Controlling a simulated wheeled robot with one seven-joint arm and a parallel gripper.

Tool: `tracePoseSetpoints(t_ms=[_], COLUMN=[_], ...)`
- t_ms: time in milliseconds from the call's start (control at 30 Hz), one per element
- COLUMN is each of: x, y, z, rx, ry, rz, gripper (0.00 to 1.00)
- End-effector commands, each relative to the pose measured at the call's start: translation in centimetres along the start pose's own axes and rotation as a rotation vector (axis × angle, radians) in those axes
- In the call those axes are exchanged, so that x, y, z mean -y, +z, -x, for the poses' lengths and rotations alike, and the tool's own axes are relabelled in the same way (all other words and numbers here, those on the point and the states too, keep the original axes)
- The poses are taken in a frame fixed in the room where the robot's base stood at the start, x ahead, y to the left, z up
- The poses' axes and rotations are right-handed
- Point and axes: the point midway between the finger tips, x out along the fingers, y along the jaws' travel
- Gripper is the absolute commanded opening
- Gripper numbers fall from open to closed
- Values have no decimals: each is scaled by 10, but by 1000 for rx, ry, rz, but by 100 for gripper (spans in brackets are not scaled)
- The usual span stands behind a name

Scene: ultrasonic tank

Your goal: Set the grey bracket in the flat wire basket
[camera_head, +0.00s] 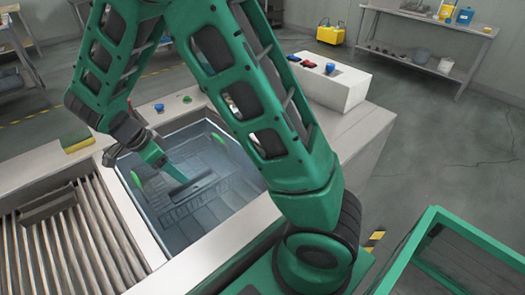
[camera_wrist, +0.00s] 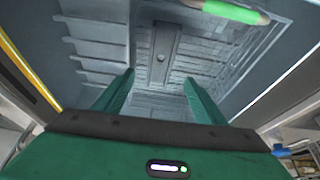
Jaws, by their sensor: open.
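The grey bracket (camera_head: 191,187) lies on the floor of the flat wire basket (camera_head: 212,200), inside the tank. In the wrist view the bracket (camera_wrist: 163,45) is a long grey bar with a small round hole, just beyond and between my fingertips. The basket has a mesh floor and green handles (camera_head: 219,143); one handle also shows in the wrist view (camera_wrist: 235,12). My gripper (camera_head: 160,162) reaches down into the tank, above and left of the bracket. In the wrist view its fingers (camera_wrist: 158,80) are apart with nothing between them. The bracket seems clear of both fingers.
The tank's pale rim (camera_head: 135,215) surrounds the basket. A slatted rack (camera_head: 75,245) stands at left with a dark angled piece (camera_head: 47,204) on it. A white control box (camera_head: 330,85) stands behind. A green frame (camera_head: 435,225) is at lower right. Open floor lies right.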

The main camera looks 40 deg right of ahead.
Motion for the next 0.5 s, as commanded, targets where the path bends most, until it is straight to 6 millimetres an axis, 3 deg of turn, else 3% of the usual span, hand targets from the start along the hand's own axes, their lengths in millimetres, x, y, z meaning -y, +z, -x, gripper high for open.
tracePoseSetpoints(t_ms=[133, 267, 500], x=[-11, -39, -116], y=[-44, -104, -194], z=[10, 21, 34], rx=[24, 71, 182], ry=[15, 34, 30], rz=[64, 186, 437], gripper=[65, 65, 65])
